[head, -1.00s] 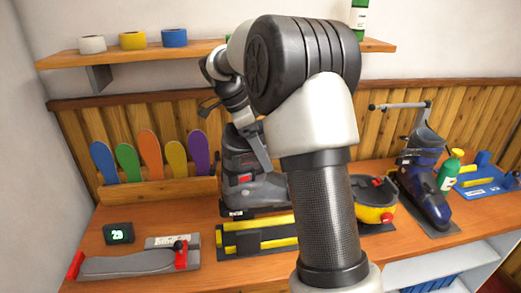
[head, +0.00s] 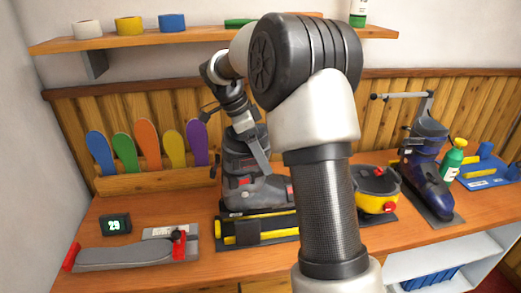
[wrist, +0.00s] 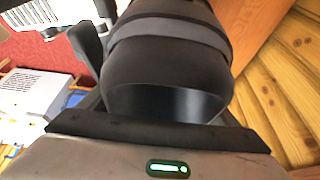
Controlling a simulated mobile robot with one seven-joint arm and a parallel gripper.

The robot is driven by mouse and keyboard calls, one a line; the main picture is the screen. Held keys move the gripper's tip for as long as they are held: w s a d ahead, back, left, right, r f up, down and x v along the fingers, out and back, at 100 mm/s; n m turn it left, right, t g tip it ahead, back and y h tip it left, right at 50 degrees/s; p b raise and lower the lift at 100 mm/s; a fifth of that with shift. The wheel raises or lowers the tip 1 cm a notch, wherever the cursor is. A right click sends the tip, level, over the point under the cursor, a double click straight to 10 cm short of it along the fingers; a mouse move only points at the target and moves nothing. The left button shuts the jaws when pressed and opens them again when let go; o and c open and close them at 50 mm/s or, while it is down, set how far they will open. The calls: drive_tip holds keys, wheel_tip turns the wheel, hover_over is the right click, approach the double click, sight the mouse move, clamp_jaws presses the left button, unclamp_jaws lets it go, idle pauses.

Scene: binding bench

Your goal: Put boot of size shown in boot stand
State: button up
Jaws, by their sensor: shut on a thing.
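A dark grey boot (head: 258,192) with small red parts stands upright in the middle of the head view, partly behind my arm. My gripper (head: 256,148) is shut on its upper shaft. The dark round cuff (wrist: 165,60) fills the middle of the wrist view. A black and yellow holder (head: 262,231) lies just in front of and below the boot; I cannot tell whether they touch. A small display (head: 116,225) shows green digits that look like 29. A dark blue boot (head: 430,185) stands at the right on a dark plate beside a metal post with a crossbar.
A grey measuring device (head: 130,256) with red ends lies at the front left. Coloured insoles (head: 148,143) stand in a wooden rack. A yellow and black pot (head: 376,192), a green bottle (head: 453,160) and a blue tray (head: 487,176) are to the right. A shelf (head: 215,36) hangs above.

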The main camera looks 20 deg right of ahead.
sight(260, 178)
drive_tip(key=shift+f+b, duration=1.35)
drive_tip(key=shift+f, duration=1.1)
drive_tip(key=shift+f+b, duration=1.55)
drive_tip(key=shift+f, duration=0.5)
drive_tip(key=o, duration=2)
drive_tip(key=shift+f, duration=0.1)
